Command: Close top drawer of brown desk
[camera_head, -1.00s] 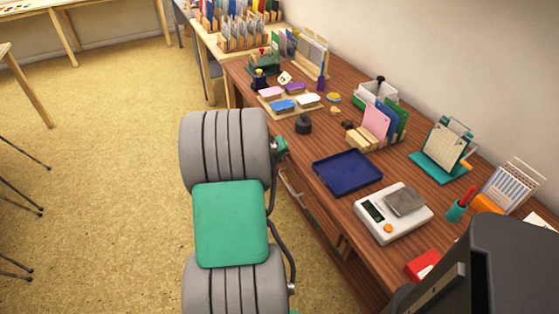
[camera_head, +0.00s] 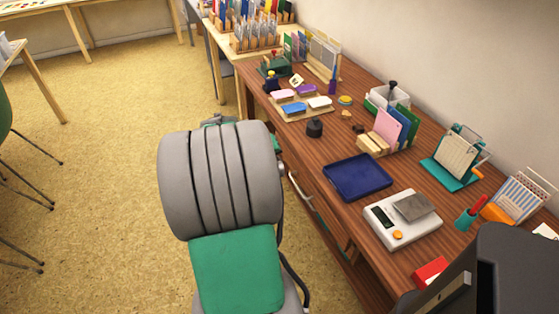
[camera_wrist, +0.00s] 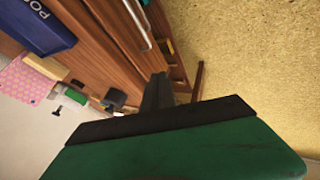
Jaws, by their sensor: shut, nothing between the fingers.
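The brown desk (camera_head: 352,133) runs along the wall on the right in the head view. A drawer front with a pale bar handle (camera_head: 299,190) shows on its near side, partly hidden by my arm. In the wrist view the same wooden front and its long handle (camera_wrist: 138,22) are at the top centre. I cannot tell how far the drawer stands out. My gripper (camera_wrist: 158,91) is shut and empty, its dark fingers beside the desk's front. Whether they touch it is unclear. In the head view my arm hides most of the gripper.
A dark gap with small items (camera_wrist: 166,45) lies beside the handle in the wrist view. Open floor (camera_head: 100,170) lies to the left.

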